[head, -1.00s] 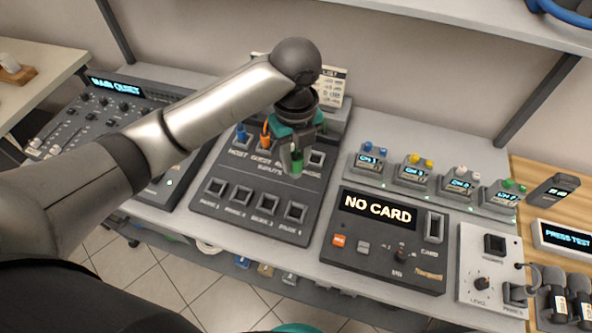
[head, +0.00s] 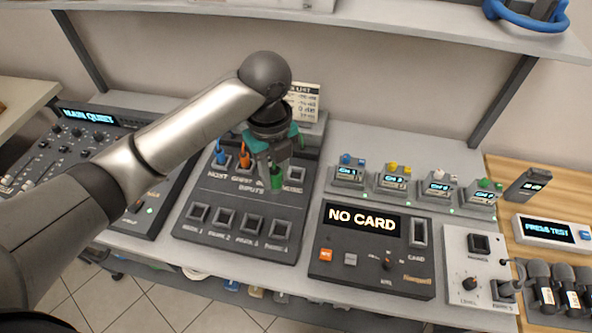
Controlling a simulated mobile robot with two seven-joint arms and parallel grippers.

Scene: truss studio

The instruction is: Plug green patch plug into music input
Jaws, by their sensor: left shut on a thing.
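The green patch plug (head: 277,179) is held in my left gripper (head: 272,172), which is shut on it. Plug and gripper are over the upper part of the dark patch panel (head: 219,232). The music input (head: 294,174) is the square socket just right of the plug, at the right end of the inputs row. The plug appears beside that socket rather than in it. The gripper hides part of the row, and I cannot tell whether the plug's tip touches the panel. My right gripper is not in view.
A blue plug (head: 220,152) and an orange plug (head: 245,157) stand in the inputs left of my gripper. Several empty sockets line the panel's front. A "NO CARD" unit (head: 332,263) is to the right, a mixer (head: 75,155) left. A shelf (head: 400,27) overhangs behind.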

